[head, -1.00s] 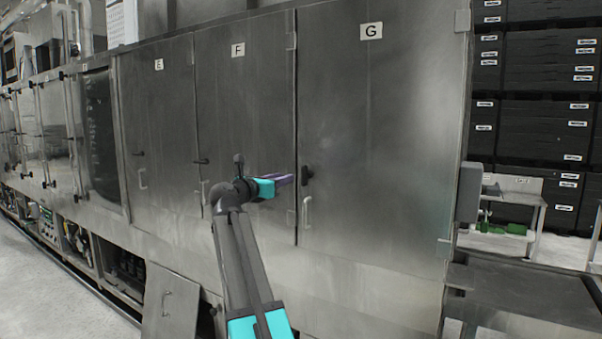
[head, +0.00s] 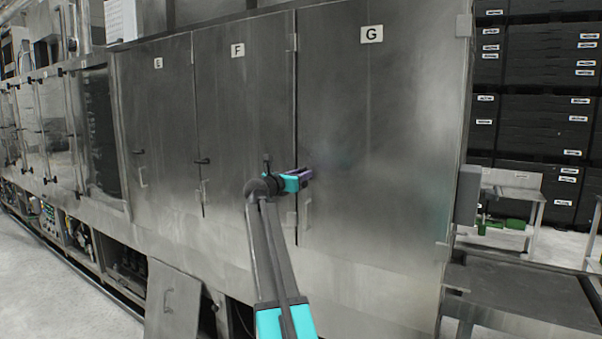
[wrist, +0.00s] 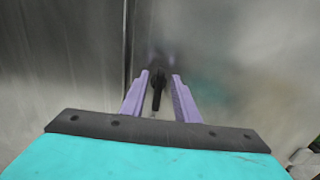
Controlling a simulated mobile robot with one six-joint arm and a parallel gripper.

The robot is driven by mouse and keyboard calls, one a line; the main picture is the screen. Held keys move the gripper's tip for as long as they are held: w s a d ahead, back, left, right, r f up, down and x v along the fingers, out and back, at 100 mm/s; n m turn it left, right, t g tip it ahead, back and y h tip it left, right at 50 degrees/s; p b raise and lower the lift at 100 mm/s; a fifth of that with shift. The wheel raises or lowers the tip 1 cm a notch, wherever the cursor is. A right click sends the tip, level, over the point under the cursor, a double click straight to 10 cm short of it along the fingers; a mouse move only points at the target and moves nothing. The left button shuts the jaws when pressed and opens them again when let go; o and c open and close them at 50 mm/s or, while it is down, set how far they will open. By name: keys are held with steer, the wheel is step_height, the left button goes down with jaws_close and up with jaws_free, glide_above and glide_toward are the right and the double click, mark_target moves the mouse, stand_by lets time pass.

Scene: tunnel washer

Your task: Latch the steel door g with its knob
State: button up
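Steel door G (head: 395,130), marked with a G label, stands at the right of the row in the head view and looks flush with its frame. Its surface also shows in the wrist view (wrist: 220,60). The dark knob (wrist: 158,88) shows in the wrist view between the two purple fingers, its lever pointing down. My gripper (wrist: 160,92) is open around the knob, with a gap on both sides. In the head view my gripper (head: 304,174) is at the left edge of door G and hides the knob.
Door G's pull handle (head: 307,214) is just below my gripper. Door F (head: 245,120) and door E (head: 158,130) are to the left. A loose panel (head: 172,303) leans at the bottom left. A dark table (head: 520,295) stands at the lower right.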

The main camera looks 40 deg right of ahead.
steer(key=shift+d, duration=0.25)
jaws_close()
steer(key=shift+f+m+b, duration=0.1)
steer(key=shift+m+b, duration=0.4)
steer(key=shift+b, duration=0.05)
steer(key=m+b, duration=0.5)
steer(key=s+f+m+b, duration=0.1)
steer(key=m+b, duration=1.1)
steer(key=shift+s+d+f, duration=0.2)
steer(key=shift+s+f, duration=0.15)
